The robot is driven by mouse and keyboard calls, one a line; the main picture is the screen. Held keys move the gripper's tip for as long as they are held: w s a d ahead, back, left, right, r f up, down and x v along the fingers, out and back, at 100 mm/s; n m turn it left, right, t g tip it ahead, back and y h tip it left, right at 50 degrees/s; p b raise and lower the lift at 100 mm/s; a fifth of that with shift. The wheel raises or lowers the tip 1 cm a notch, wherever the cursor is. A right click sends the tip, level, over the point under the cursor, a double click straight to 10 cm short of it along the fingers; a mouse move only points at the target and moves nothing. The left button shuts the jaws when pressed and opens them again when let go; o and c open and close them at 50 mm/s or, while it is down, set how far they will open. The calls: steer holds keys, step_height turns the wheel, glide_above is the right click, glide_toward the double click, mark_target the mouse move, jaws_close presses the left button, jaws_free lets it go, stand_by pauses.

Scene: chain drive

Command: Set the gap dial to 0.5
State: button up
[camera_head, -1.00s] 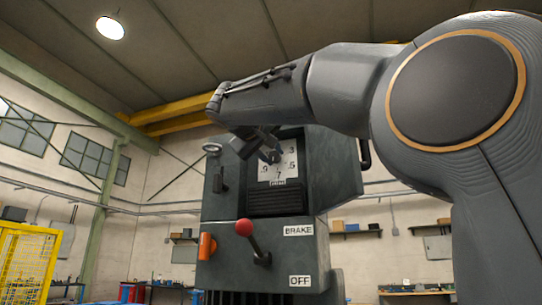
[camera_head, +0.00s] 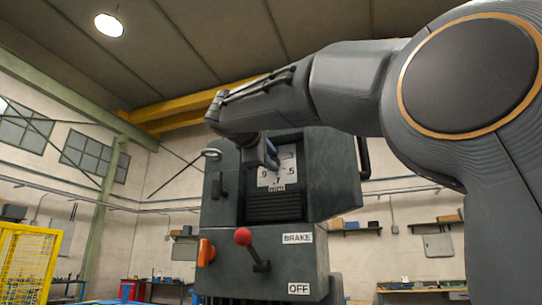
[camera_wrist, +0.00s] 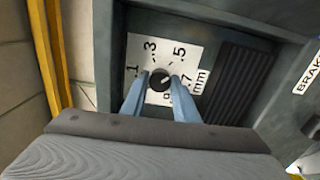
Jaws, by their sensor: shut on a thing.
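The gap dial's white plate (camera_head: 289,176) is on the front of a grey machine, with the numbers .1, .3, .5, .7 and mm readable in the wrist view. Its small dark round knob (camera_wrist: 160,80) is at the plate's middle. My gripper (camera_wrist: 160,85) has its two blue fingers on either side of the knob, shut on it. The fingers also show in the head view (camera_head: 271,158), partly covering the plate. The ".9" is mostly hidden behind a finger in the wrist view. I cannot clearly tell where the knob's pointer stands.
Below the dial are dark louvres (camera_head: 273,207). A red-ball brake lever (camera_head: 243,236) sticks out lower down, with an orange knob (camera_head: 206,252) to its left and a black handle (camera_head: 217,186) above that. A yellow mesh fence (camera_head: 27,262) stands at far left.

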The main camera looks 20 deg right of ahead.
steer(key=shift+r+n+p, duration=0.1)
steer(key=shift+n+p, duration=0.35)
steer(key=shift+n, duration=0.75)
steer(key=o, duration=1.1)
steer(key=shift+c, duration=0.2)
steer(key=shift+a, duration=0.1)
steer(key=b+v, duration=0.3)
steer(key=v, duration=0.4)
steer(key=shift+s+a, duration=0.2)
steer(key=shift+s, duration=0.05)
